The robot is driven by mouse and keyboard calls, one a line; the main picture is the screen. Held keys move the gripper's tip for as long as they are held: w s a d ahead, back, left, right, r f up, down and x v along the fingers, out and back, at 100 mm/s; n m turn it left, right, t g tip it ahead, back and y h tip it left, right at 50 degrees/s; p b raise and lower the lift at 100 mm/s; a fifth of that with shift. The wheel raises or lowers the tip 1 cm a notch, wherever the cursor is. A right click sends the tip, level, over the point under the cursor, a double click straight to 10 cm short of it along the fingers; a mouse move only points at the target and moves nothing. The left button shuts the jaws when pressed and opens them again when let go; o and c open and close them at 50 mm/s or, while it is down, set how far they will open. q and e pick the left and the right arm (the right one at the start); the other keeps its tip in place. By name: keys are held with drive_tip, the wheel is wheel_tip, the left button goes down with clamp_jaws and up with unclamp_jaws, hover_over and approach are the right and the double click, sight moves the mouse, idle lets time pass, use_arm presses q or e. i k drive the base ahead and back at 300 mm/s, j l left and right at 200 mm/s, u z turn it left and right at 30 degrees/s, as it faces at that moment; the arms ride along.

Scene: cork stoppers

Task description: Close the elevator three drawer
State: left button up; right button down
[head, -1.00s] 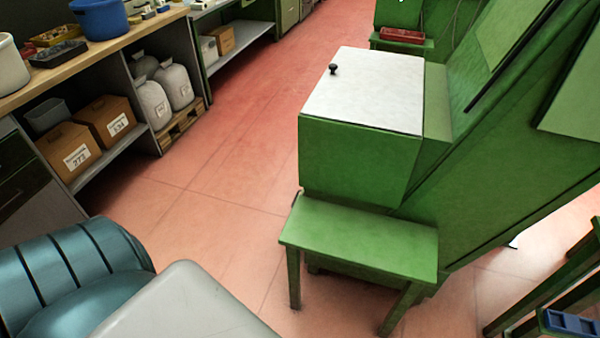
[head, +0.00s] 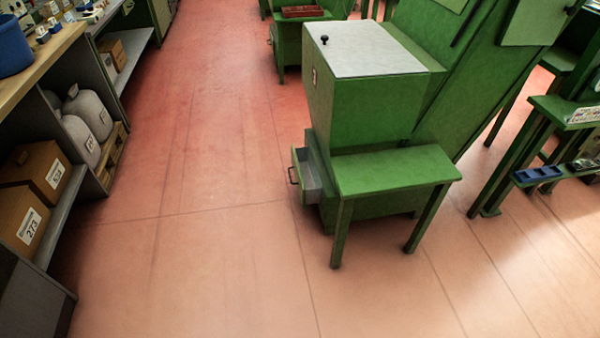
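A green machine (head: 362,115) with a pale grey lid and a black knob stands right of centre in the head view. Low on its left side a drawer (head: 306,175) with a grey inside and a dark handle is pulled partly out. A green bench (head: 395,171) in front of the machine hides part of its lower body. I cannot read from here which elevator number this machine bears. Neither of my grippers shows in the view.
A shelf unit with cardboard boxes (head: 32,222) and pale sacks (head: 88,130) runs along the left. Another green machine (head: 300,50) stands behind. A blue tray (head: 537,174) sits on a rack at right. The red floor (head: 215,250) in front is clear.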

sight(309, 194)
drive_tip(key=k+j, duration=0.1)
drive_tip(key=j, duration=0.35)
drive_tip(key=i+l+z, duration=0.25)
drive_tip(key=i+l, duration=0.25)
drive_tip(key=i+l+z, duration=0.25)
drive_tip(key=i+l, duration=0.2)
drive_tip(key=i, duration=0.1)
